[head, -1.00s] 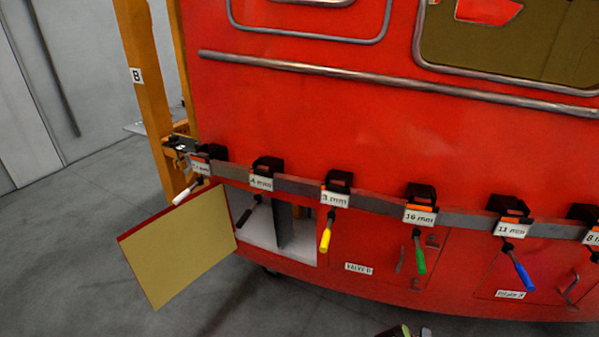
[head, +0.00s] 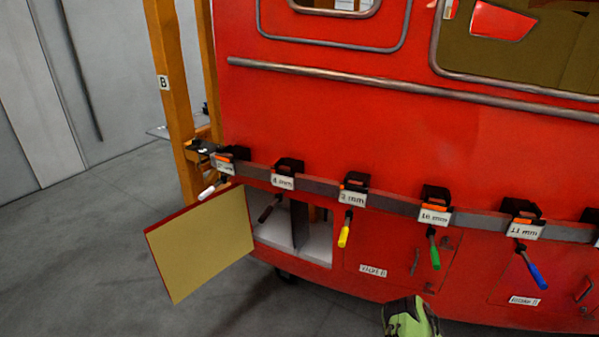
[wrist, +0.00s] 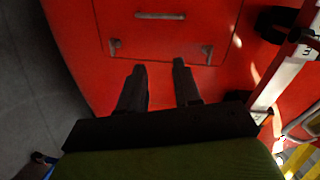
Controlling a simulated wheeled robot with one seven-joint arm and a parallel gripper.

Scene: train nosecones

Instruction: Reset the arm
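My gripper (wrist: 159,72) shows in the wrist view with its two dark fingers apart and nothing between them. Its fingers point toward a red panel with a shut door (wrist: 155,35), which has a bar handle (wrist: 160,15). I cannot tell whether the fingertips touch the panel. In the head view, a green and black part of my arm (head: 408,318) shows at the bottom edge, in front of the red train nosecone (head: 330,120). The gripper's fingers cannot be made out in the head view.
A grey rail (head: 325,190) on the nosecone carries several labelled holders with coloured-handled tools, such as the yellow one (head: 344,233). A cabinet door (head: 205,245) stands open at the left beside an open compartment (head: 317,250). Grey floor (head: 80,270) is free at the left.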

